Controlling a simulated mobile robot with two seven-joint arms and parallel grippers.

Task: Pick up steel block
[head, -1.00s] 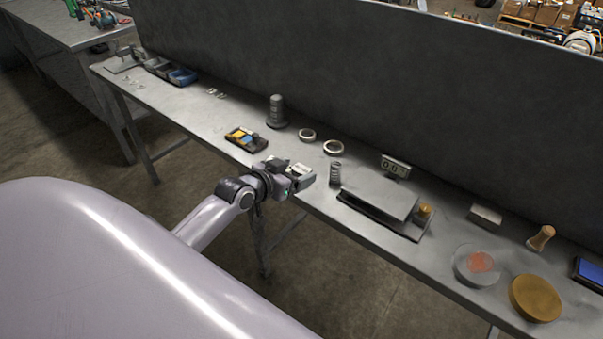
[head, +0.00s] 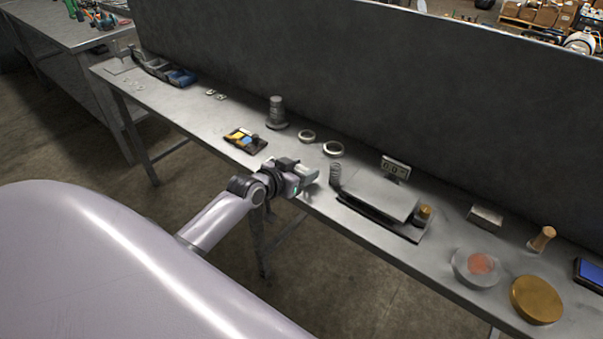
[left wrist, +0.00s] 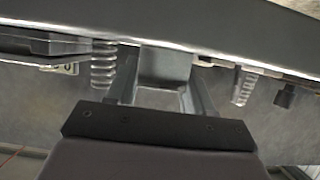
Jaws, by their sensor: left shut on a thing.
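My left gripper (head: 303,176) is at the front edge of the long bench, left of the scale. It is shut on a grey steel block. In the left wrist view the block (left wrist: 165,68) sits between the two fingers (left wrist: 165,92). In the head view the fingers mostly hide the block, and I cannot tell whether it touches the bench top. My right gripper is not in view.
A coil spring (head: 335,174) stands just right of the gripper, beside the flat scale (head: 380,197). Two rings (head: 333,148) and a stacked weight (head: 277,113) are behind. A dark panel (head: 350,80) backs the bench.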

